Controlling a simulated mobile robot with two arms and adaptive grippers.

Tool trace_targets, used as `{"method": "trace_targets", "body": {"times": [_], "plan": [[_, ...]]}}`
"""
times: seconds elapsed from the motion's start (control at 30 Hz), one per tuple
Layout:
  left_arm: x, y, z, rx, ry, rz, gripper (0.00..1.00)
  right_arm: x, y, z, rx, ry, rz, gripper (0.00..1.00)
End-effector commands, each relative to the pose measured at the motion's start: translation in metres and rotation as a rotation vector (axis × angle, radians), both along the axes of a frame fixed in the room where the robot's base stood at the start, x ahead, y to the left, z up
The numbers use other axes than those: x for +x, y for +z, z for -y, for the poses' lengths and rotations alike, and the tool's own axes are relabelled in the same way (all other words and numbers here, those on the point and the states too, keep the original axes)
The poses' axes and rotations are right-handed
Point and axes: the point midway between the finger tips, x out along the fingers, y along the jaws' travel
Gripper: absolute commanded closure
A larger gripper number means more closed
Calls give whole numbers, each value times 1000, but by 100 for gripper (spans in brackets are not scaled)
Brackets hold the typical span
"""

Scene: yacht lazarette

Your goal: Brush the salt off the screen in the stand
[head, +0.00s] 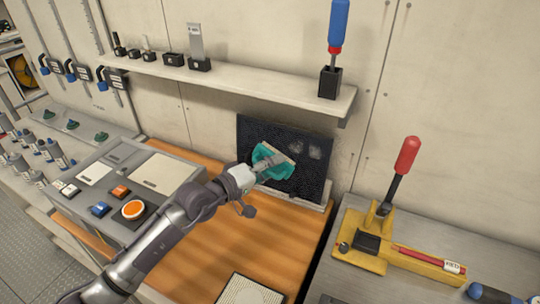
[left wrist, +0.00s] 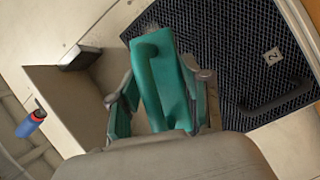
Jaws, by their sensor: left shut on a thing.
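The black mesh screen (head: 312,180) leans upright in a pale stand (head: 300,203) at the back of the wooden worktop. Pale salt patches (head: 315,148) show on its upper right part. My left gripper (head: 268,163) is in front of the screen, shut on a teal brush (head: 282,172). The brush overlaps the screen's left-middle; whether it touches the mesh I cannot tell. In the left wrist view the brush (left wrist: 160,85) sits between both fingers, with the screen (left wrist: 235,45) behind it, bearing a tag marked 2 and a dark handle. My right gripper is out of view.
A shelf (head: 225,80) above holds small tools and a blue-handled tool (head: 338,30). A yellow press with a red lever (head: 405,155) stands at right. A grey control panel (head: 125,180) is at left. The front worktop (head: 215,255) is mostly clear.

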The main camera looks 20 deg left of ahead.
Motion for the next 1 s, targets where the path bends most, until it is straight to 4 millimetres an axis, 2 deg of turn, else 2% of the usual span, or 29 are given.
{"method": "trace_targets", "body": {"times": [0.5,0.7,1.0], "plan": [[47,-8,9,0,0,2,79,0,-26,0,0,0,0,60],[56,-8,11,1,-1,2,79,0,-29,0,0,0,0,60],[57,-7,11,2,0,1,79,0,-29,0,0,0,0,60]]}}
